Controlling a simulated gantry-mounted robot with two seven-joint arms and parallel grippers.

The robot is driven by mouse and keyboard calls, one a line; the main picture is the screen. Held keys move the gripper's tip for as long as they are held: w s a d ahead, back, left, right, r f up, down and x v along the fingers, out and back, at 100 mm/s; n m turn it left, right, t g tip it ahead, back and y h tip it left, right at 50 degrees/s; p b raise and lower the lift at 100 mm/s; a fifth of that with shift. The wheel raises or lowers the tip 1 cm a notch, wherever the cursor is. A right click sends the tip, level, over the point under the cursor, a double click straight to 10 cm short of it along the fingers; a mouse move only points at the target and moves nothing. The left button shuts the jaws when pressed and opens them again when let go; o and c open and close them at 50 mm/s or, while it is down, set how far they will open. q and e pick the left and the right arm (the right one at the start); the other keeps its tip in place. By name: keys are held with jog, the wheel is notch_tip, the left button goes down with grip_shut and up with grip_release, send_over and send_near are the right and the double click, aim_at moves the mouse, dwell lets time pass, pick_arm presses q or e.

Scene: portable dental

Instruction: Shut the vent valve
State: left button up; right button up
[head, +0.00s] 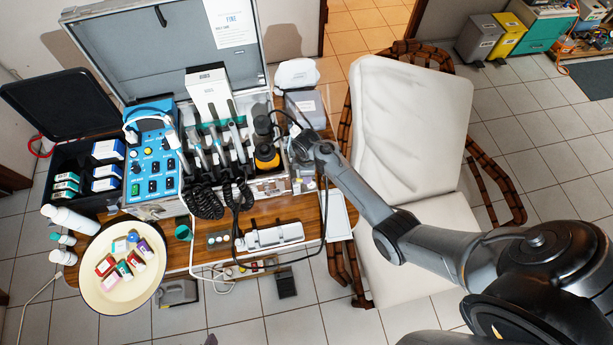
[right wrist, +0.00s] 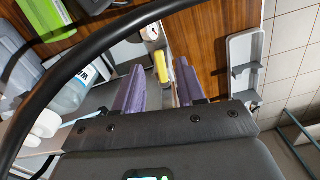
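The right wrist view shows a small yellow handle (right wrist: 161,67), which looks like the vent valve's lever, below a white round fitting (right wrist: 152,33). My right gripper (right wrist: 158,75) has its two purple fingers apart, one on each side of the yellow handle in the picture. I see no clear contact, and the depth between fingers and handle is hard to judge. In the head view my right arm reaches to the right end of the open equipment case (head: 270,188); the valve cannot be made out there. My left gripper is not in view.
A black hose (right wrist: 85,55) arcs close across the right wrist view. A clear bottle (right wrist: 70,92) lies left of the fingers and a grey bracket (right wrist: 243,65) right. In the head view, a blue control panel (head: 153,165), a plate of small boxes (head: 95,285) and a chair (head: 405,120) surround the workspace.

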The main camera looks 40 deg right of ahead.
aim_at(301, 180)
jog(key=shift+f, duration=1.4)
grip_shut()
